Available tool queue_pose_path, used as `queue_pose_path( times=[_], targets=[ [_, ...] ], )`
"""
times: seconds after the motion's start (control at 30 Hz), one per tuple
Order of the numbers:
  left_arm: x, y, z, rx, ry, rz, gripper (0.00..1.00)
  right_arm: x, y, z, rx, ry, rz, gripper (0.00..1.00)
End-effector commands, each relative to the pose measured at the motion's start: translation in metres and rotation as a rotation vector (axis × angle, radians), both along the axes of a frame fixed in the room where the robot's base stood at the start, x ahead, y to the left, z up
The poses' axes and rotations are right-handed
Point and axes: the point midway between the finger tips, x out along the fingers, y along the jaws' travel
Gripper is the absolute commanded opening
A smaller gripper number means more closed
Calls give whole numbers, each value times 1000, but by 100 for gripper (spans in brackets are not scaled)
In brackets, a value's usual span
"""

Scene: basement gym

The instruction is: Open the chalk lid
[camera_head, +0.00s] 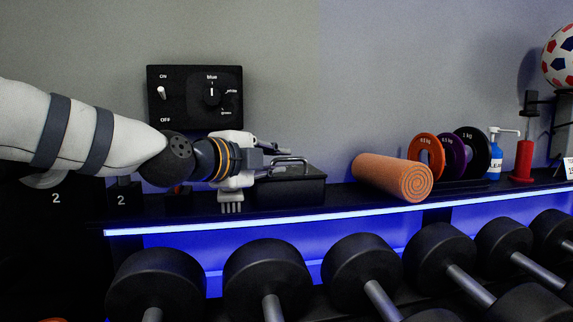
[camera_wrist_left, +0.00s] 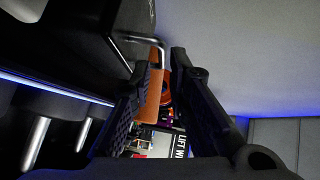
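The chalk box (camera_head: 298,192) is a black box on the dark shelf, with its lid down. A bent metal handle (camera_head: 291,161) stands on its lid. My left gripper (camera_head: 274,160) reaches in from the left, just above the lid at the left end of the handle. In the left wrist view, its two black fingers (camera_wrist_left: 166,68) are apart, and the end of the silver handle (camera_wrist_left: 150,39) shows near and between their tips. I cannot tell whether a finger touches it. My right gripper is in neither view.
A switch panel (camera_head: 195,96) is on the wall behind. Dumbbells (camera_head: 265,275) line the rack below.

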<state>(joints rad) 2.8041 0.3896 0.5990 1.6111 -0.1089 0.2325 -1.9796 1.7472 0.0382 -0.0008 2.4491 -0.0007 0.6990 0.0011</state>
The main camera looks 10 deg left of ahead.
Motion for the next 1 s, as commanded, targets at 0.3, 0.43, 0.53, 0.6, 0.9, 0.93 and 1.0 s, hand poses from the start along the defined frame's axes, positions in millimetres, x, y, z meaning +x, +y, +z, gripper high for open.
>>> queue_pose_path(
  times=[0.3, 0.43, 0.53, 0.6, 0.9, 0.93, 1.0],
  targets=[
    [37, -19, -6, 0, -1, 0, 16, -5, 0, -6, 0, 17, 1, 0],
    [37, -20, -5, -1, -1, -1, 16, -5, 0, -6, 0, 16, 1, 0],
    [37, -20, -5, -1, -2, -1, 16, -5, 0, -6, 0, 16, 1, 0],
    [37, -20, -5, -1, -2, 0, 0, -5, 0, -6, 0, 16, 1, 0],
    [37, -20, -4, -1, 2, 0, 0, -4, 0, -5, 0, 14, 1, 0],
    [37, -20, -3, -2, 4, 0, 0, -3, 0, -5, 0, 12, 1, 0],
    [37, -19, 0, -6, 16, 2, 0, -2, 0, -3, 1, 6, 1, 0]
  ],
)
